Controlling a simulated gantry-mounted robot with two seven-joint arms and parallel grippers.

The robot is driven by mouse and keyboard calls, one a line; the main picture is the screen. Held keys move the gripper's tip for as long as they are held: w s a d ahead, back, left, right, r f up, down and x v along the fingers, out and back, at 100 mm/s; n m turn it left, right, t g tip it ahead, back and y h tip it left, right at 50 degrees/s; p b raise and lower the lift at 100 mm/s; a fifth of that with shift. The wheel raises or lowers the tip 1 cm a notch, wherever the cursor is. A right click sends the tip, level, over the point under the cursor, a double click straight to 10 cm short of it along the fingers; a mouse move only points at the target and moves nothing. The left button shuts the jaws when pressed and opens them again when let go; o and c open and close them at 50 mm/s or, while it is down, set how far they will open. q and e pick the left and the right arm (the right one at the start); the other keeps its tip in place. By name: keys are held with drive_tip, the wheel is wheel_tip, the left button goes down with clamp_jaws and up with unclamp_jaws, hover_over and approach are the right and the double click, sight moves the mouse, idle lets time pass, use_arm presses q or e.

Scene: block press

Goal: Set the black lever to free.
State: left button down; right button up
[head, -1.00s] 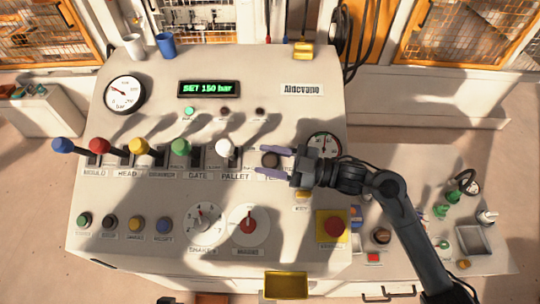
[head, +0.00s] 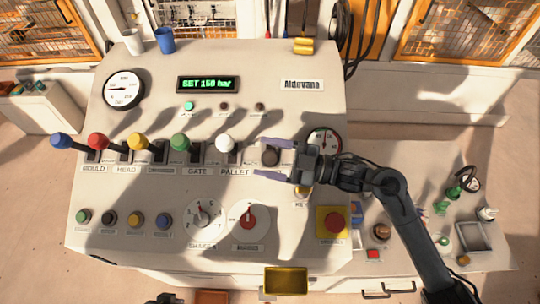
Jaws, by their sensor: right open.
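The black lever has a dark round knob (head: 270,156) at the right end of the row of levers on the sloped console. Its label is mostly hidden by my gripper and shadow, so I cannot read its positions. My right gripper (head: 264,159) comes in from the right and is open. One finger is on the far side of the knob and one on the near side, with visible gaps between them and the knob.
Blue, red, yellow, green and white levers (head: 224,143) stand in a row to the left. A round gauge (head: 322,138) sits partly behind my right wrist. A red button on a yellow plate (head: 333,222) and a dial (head: 248,220) lie nearer.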

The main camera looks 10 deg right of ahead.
drive_tip(key=b+v, duration=0.2)
drive_tip(key=v, duration=0.7)
drive_tip(key=shift+s+d+f+b, duration=0.1)
drive_tip(key=shift+d+b, duration=0.2)
drive_tip(key=shift+d, duration=0.05)
drive_tip(key=shift+s+d, duration=0.2)
drive_tip(key=shift+d, duration=0.25)
